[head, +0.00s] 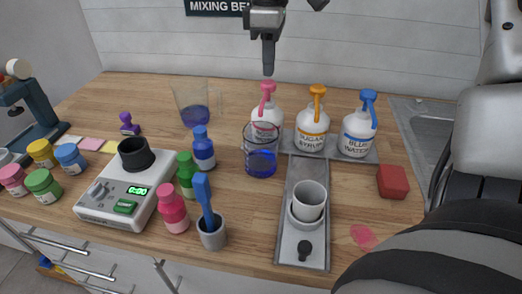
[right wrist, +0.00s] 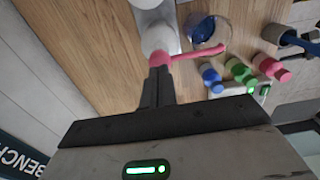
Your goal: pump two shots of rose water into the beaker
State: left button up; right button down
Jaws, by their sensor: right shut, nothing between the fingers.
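The pink-topped pump bottle (head: 266,113) stands at the left of the pump row. Its label is partly hidden behind the clear beaker (head: 247,150), which holds blue liquid and stands just in front. My right gripper (head: 268,72) is shut and empty, pointing down right above the pink pump head (head: 267,87). In the right wrist view the fingertips (right wrist: 158,72) line up with the pink pump head (right wrist: 159,58), and its spout (right wrist: 200,52) points toward the beaker (right wrist: 222,32). I cannot tell whether the fingers touch the pump. My left gripper is out of view.
Sugar syrup (head: 312,130) and blue water (head: 359,132) pump bottles stand to the right. A glass jug (head: 180,98) is behind left.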

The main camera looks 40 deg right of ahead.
aim_at(269, 82)
jog(key=shift+f+b, duration=0.3)
jog(key=shift+f, duration=0.1)
jog(key=shift+f+b, duration=1.15)
jog(key=shift+f, duration=0.05)
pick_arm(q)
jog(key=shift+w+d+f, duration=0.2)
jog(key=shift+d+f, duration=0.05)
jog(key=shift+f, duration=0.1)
pick_arm(e)
jog(key=shift+r+p, duration=0.95)
jog(key=shift+r, duration=0.55)
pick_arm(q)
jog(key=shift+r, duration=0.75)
